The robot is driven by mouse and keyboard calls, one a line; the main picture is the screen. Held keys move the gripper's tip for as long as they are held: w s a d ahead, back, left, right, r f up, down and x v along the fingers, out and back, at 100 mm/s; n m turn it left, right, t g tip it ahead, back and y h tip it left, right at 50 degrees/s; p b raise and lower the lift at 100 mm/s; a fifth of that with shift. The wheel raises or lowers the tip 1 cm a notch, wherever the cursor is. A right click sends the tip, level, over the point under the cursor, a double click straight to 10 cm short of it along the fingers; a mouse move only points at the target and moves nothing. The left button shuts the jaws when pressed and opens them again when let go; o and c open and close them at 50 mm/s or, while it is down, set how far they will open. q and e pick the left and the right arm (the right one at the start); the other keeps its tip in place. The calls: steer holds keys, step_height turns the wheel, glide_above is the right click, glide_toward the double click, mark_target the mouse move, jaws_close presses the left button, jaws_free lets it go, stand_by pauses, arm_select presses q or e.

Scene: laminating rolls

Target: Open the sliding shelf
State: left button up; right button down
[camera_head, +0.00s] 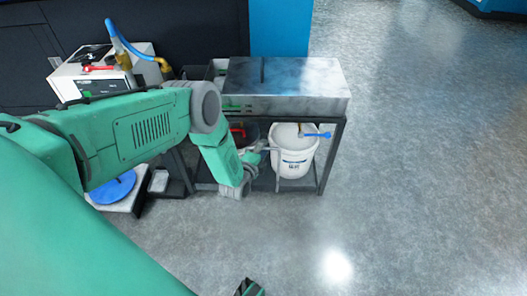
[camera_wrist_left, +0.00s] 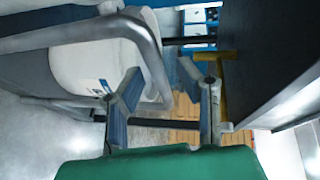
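The sliding shelf (camera_head: 262,184) is the low dark shelf under the metal-topped table, and a white bucket (camera_head: 296,153) stands on it. A grey bent tube (camera_wrist_left: 133,30), which looks like the shelf's handle, runs in front of the bucket in the left wrist view, where the bucket (camera_wrist_left: 85,65) also shows. My left gripper (camera_head: 264,154) is at the table's front, beside the bucket. Its fingers (camera_wrist_left: 165,85) are apart, with the tube's bent end close to them; I cannot tell whether they touch. A dark tip of my right gripper (camera_head: 249,288) shows at the bottom edge; its fingers cannot be made out.
The table (camera_head: 285,85) has a bare metal top. A white machine (camera_head: 105,75) with a blue hose stands at the back left. A blue disc (camera_head: 114,188) lies on a low stand at the left. The floor (camera_head: 430,170) to the right is clear.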

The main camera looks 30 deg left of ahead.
arm_select(q)
jaws_close()
